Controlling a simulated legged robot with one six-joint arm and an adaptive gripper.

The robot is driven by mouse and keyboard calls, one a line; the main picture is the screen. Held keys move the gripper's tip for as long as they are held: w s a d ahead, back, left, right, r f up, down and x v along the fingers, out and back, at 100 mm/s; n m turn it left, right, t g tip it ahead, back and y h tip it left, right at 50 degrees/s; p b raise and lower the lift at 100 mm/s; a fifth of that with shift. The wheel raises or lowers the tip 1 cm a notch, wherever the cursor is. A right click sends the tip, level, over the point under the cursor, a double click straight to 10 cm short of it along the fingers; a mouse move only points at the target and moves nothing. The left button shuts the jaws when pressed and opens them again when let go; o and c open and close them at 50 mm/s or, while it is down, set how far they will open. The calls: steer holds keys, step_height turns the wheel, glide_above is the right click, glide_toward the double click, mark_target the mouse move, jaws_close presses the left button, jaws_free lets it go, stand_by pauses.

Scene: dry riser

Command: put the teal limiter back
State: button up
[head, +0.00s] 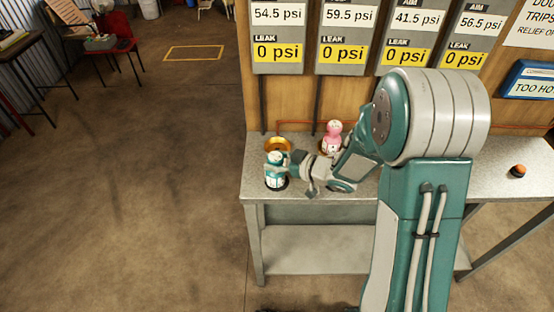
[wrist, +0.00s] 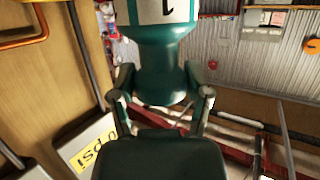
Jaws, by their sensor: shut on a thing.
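The teal limiter (head: 275,170), teal with a white band, is at the left end of the grey bench in the head view. My gripper (head: 286,170) reaches it from the right and is shut on it. In the wrist view the limiter (wrist: 166,45) stands between the two fingers of my gripper (wrist: 163,95), with part of a dark mark on its white label. A dark round base shows under the limiter in the head view; I cannot tell whether the limiter touches it. A pink limiter (head: 333,136) stands behind my wrist, partly hidden by it.
A gold bowl-like dish (head: 278,144) sits just behind the teal limiter. The bench (head: 255,180) carries an orange and black knob (head: 518,171) at the right. Several gauge panels (head: 278,30) hang on the wooden board behind, each reading leak 0 psi.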

steer(key=shift+a, duration=0.1)
steer(key=o, duration=0.9)
steer(key=shift+d, duration=0.25)
steer(key=o, duration=0.4)
steer(key=shift+d, duration=0.2)
steer(key=shift+o, duration=0.2)
steer(key=shift+a, duration=0.2)
steer(key=v, duration=1.2)
steer(key=w+d+r+m+t+h, duration=0.4)
steer(key=d+r+h, duration=0.2)
steer(key=r+h, duration=0.2)
steer(key=s+d+r+m+h, duration=0.3)
steer(key=s+d+r+h, duration=0.1)
steer(key=s+h, duration=0.1)
steer(key=s+a+m+g, duration=0.2)
steer(key=s+g, duration=0.1)
steer(key=s, duration=0.6)
steer(key=s+a+r+m+g+y, duration=0.1)
steer(key=s+a+m+g, duration=0.1)
steer(key=s, duration=0.7)
steer(key=shift+s+a+r+g, duration=0.15)
steer(key=shift+s+a+g, duration=0.05)
steer(key=shift+a+g, duration=0.45)
